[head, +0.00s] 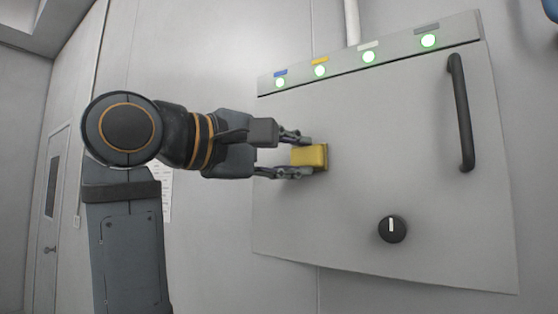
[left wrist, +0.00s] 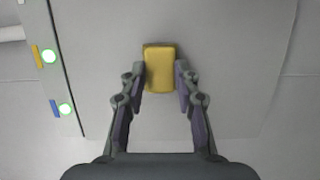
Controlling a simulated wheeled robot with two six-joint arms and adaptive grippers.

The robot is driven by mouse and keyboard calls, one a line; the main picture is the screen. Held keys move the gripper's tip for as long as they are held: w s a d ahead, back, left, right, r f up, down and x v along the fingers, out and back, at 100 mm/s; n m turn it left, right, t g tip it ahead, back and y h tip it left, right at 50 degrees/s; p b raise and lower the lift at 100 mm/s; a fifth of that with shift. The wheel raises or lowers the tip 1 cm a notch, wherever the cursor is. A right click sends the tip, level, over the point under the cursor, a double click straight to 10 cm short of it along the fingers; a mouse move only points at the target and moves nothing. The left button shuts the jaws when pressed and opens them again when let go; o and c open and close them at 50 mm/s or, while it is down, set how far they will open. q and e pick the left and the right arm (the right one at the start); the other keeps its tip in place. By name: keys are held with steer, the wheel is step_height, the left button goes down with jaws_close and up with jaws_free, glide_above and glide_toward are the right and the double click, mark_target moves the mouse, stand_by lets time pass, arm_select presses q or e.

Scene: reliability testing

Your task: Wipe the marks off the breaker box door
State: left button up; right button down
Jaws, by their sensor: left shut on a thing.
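The breaker box door (head: 385,130) is a large grey panel facing me in the head view. My left gripper (head: 304,158) is shut on a yellow sponge (head: 312,156) near the left part of the door, below the lights. The sponge seems to be against the door; it also shows between the fingers in the left wrist view (left wrist: 159,68), in front of the door (left wrist: 230,50). I see no marks on the visible door surface; the part behind the sponge and gripper is hidden. My right gripper is not in view.
A black vertical handle (head: 461,112) stands out at the right, and a black knob (head: 393,229) sits lower down. A paper sheet (head: 166,193) hangs on the wall behind my arm.

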arm_select(q)
steer(key=shift+s+d+f+b, duration=0.15)
steer(key=shift+s+d+b, duration=0.2)
steer(key=shift+d, duration=0.2)
steer(key=shift+s+d+b, duration=0.2)
steer(key=shift+s+d, duration=0.25)
steer(key=shift+d, duration=0.15)
steer(key=shift+s+d+b, duration=0.2)
steer(key=shift+s+d, duration=0.2)
steer(key=shift+d, duration=0.2)
steer(key=shift+w+a+r+p, duration=0.1)
steer(key=shift+w+a+p, duration=0.25)
steer(key=shift+w+a, duration=0.25)
steer(key=shift+w+a+r+p, duration=0.1)
steer(key=shift+w+a+p, duration=0.3)
steer(key=shift+a, duration=0.35)
steer(key=shift+w+a+f, duration=0.1)
steer(key=shift+w+a, duration=0.15)
steer(key=shift+a, duration=0.15)
steer(key=shift+w+a, duration=0.2)
steer(key=shift+a, duration=0.05)
steer(key=w+a, duration=0.1)
steer(key=w+a+p, duration=0.1)
steer(key=shift+a, duration=0.35)
steer(key=shift+s, duration=0.1)
steer(key=shift+s, duration=0.1)
